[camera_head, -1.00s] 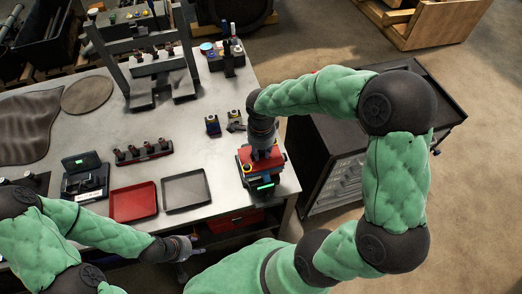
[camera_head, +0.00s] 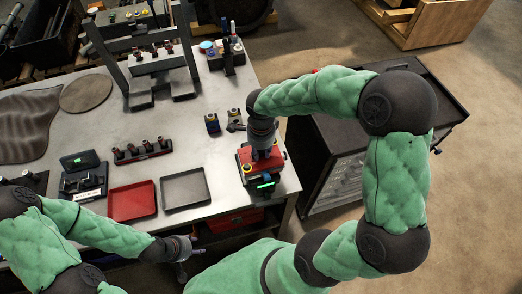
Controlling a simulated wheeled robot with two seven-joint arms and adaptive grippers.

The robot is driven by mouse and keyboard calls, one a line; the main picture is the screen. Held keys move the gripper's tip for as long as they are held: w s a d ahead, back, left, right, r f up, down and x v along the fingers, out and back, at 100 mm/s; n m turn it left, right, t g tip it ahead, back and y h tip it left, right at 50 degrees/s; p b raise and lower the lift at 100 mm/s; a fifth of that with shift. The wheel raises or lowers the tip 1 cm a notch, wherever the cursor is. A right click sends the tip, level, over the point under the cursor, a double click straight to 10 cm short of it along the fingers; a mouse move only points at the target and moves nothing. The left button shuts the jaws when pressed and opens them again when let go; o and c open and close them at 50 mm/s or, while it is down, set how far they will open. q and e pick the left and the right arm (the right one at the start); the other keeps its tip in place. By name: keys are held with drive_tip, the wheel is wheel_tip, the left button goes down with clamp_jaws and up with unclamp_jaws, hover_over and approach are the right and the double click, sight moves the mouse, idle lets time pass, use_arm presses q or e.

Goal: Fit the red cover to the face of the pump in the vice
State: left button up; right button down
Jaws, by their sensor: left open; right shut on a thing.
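My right gripper (camera_head: 264,152) points down, shut, at the top of a red piece (camera_head: 246,156) near the table's right front corner. The red piece appears to be the red cover; the gripper hides the grip itself. It sits at the top of a dark unit (camera_head: 262,187) with a lit green display, apparently the vice with the pump. The pump's face is hidden, and I cannot tell whether the cover is seated on it. My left gripper (camera_head: 189,247) is open and empty, low in front of the table's front edge.
A red tray (camera_head: 132,201) and a dark grey tray (camera_head: 185,188) lie left of the unit. A dark tool cabinet (camera_head: 336,178) is to the right.

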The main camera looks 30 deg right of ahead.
drive_tip(key=c, duration=0.9)
unclamp_jaws()
drive_tip(key=shift+c, duration=0.2)
wheel_tip(320, 180, up, 12)
